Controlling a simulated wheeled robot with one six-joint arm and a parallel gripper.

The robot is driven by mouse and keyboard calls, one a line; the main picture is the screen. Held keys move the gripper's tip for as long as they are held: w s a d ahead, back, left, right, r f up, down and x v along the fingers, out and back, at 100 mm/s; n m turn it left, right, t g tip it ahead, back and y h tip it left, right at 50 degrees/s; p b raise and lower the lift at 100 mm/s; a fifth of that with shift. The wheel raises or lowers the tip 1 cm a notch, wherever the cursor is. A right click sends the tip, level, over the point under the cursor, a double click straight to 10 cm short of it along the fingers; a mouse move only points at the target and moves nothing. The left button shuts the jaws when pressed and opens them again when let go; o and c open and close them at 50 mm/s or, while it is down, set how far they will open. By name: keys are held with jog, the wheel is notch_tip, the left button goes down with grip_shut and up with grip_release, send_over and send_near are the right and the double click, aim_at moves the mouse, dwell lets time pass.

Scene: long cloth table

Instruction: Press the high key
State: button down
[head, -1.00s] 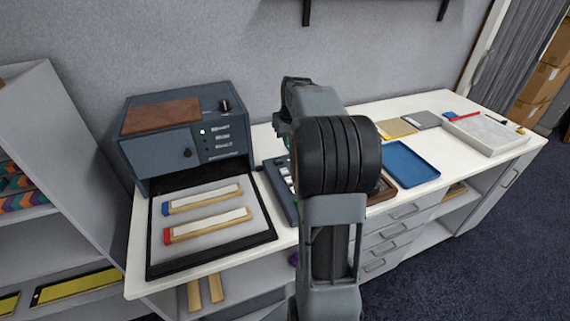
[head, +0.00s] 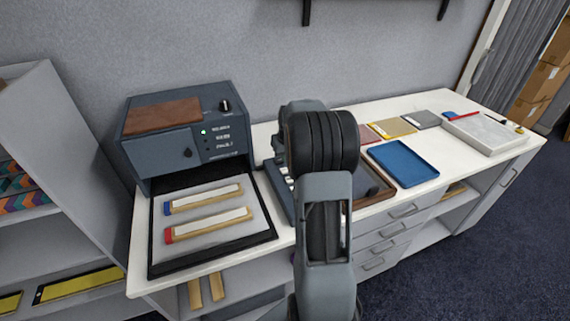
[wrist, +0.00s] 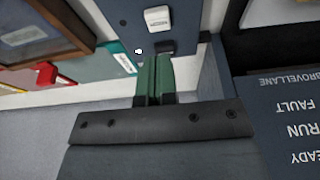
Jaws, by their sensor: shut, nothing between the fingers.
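A dark blue-grey key panel (head: 280,190) lies on the table, largely hidden behind my arm in the head view. In the wrist view, the panel (wrist: 190,12) shows a white key (wrist: 158,17) with a small label too blurred to read. A dark key or block (wrist: 165,46) is just beyond my fingertips. I cannot tell which key is the high one. My gripper (wrist: 154,62) has green fingers, shut together and empty, pointing at the panel close to the dark block. I cannot tell whether they touch it. The head view hides the gripper behind my arm.
A dark machine (head: 185,140) with a green lamp stands left of the panel; its lettered face (wrist: 295,125) is close at right in the wrist view. A black-edged tray (head: 160,262) holds two bars. A wooden tray (head: 372,197) and blue tray (head: 405,165) lie to the right.

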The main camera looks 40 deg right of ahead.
aim_at(285, 171)
jog(key=shift+f+p, duration=0.3)
jog(key=shift+f, duration=2.05)
notch_tip(285, 171, down, 2)
jog(key=shift+b, duration=1)
jog(key=shift+s+a+f, duration=0.1)
notch_tip(285, 171, up, 6)
jog(key=p, duration=0.3)
jog(key=shift+f, duration=0.25)
jog(key=b+v, duration=0.1)
jog(key=v, duration=0.8)
jog(key=shift+b, duration=0.4)
jog(key=shift+r, duration=0.1)
